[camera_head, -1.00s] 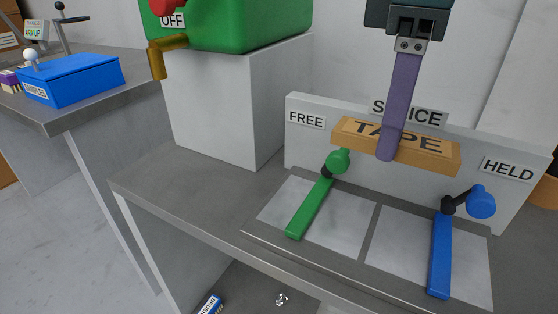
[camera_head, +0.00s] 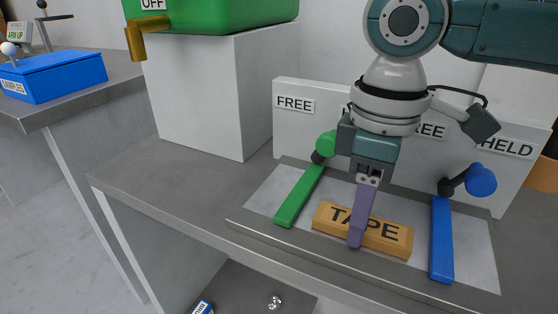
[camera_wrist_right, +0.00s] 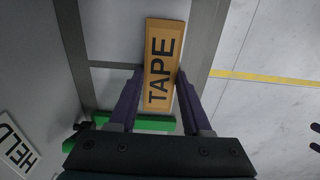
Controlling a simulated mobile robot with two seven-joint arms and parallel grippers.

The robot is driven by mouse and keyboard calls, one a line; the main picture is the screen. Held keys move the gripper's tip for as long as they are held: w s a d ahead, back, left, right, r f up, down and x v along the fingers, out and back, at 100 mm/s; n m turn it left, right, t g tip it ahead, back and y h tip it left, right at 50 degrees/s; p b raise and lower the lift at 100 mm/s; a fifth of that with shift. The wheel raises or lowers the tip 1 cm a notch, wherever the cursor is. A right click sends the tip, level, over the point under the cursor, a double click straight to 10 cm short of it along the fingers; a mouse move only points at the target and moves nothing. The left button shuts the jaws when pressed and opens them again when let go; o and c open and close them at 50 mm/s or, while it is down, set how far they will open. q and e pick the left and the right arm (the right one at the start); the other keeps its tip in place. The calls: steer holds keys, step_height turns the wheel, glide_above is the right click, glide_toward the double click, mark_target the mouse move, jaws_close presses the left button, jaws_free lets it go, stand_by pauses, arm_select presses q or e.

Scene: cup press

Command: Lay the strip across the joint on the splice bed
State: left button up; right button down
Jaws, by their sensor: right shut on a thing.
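The tape strip (camera_head: 388,237) is a flat orange bar marked TAPE. My right gripper (camera_head: 357,238) points down and is shut on it near its middle. In the right wrist view the strip (camera_wrist_right: 163,40) sits between the two purple fingers (camera_wrist_right: 160,78). The strip lies at or just above the splice bed (camera_head: 468,245), between the green clamp bar (camera_head: 300,196) and the blue clamp bar (camera_head: 441,240). The right wrist view shows the joint line (camera_wrist_right: 115,65) running under the strip, crosswise to it. I cannot tell whether it touches the bed.
A pale back panel (camera_head: 300,125) stands behind the bed, with FREE and HELD labels. A white block (camera_head: 205,95) carries a green machine (camera_head: 215,14) at the left. A blue box (camera_head: 55,77) sits on another table. The bench left of the bed is clear.

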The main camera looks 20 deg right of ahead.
steer(key=shift+c, duration=1.7)
jaws_free()
steer(key=shift+f, duration=0.1)
